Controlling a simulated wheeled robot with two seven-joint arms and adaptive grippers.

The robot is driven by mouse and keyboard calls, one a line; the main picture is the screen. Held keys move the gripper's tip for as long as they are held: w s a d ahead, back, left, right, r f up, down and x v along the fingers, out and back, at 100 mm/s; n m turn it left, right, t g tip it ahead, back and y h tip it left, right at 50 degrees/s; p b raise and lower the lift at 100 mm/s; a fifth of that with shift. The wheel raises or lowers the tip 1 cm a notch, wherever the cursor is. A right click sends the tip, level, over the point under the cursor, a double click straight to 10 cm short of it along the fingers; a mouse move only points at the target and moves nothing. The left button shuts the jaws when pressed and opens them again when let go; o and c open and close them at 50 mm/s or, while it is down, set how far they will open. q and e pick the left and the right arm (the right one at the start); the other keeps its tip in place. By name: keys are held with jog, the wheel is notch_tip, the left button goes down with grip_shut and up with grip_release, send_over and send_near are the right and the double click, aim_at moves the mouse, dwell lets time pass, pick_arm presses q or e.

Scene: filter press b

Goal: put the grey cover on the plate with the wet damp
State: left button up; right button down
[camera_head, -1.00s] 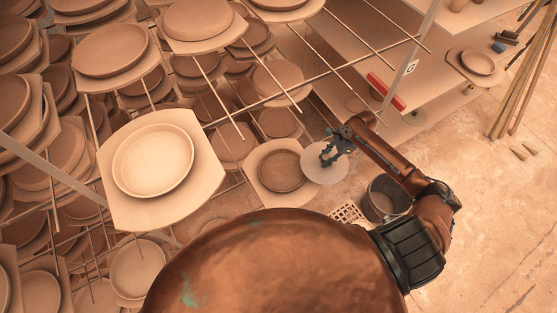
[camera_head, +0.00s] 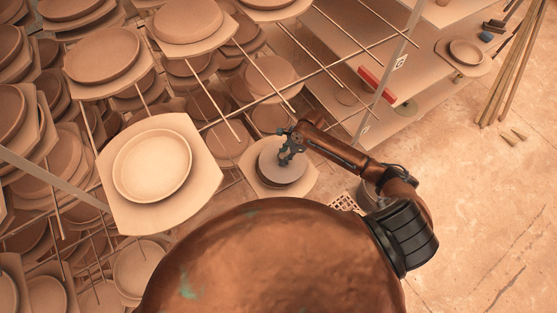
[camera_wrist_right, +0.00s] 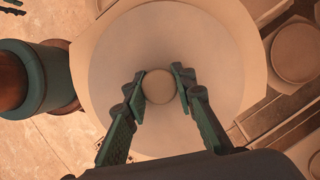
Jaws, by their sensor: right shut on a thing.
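My right gripper (camera_head: 286,158) is shut on the round knob of the grey cover (camera_head: 290,173). The cover is a flat disc, and in the right wrist view it (camera_wrist_right: 120,60) fills the middle, with the knob (camera_wrist_right: 158,87) between both fingertips (camera_wrist_right: 158,88). The cover is over the dark damp plate on a pale board (camera_head: 304,185). It hides nearly all of this plate. I cannot tell whether the cover touches the plate or is just above it. My left gripper is not in view.
A lighter plate (camera_head: 152,165) sits on another board to the left. Racks with metal rods (camera_head: 225,116) and many stacked plates fill the left and back. A shelf unit with a red object (camera_head: 376,86) stands behind my right arm. Open floor (camera_head: 490,210) lies to the right.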

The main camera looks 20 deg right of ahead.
aim_at(278, 161)
jog(key=shift+w+a, duration=0.2)
jog(key=shift+a, duration=0.5)
jog(key=p+x, duration=0.1)
jog(key=x, duration=0.2)
jog(key=shift+s+d, duration=0.1)
jog(key=shift+d, duration=0.1)
jog(key=shift+f, duration=0.4)
jog(key=c, duration=1.6)
grip_release()
jog(key=v, duration=0.7)
jog(key=shift+d+r+b, duration=0.15)
jog(key=shift+r+b, duration=0.1)
jog(key=shift+b, duration=0.1)
jog(key=shift+s, duration=0.1)
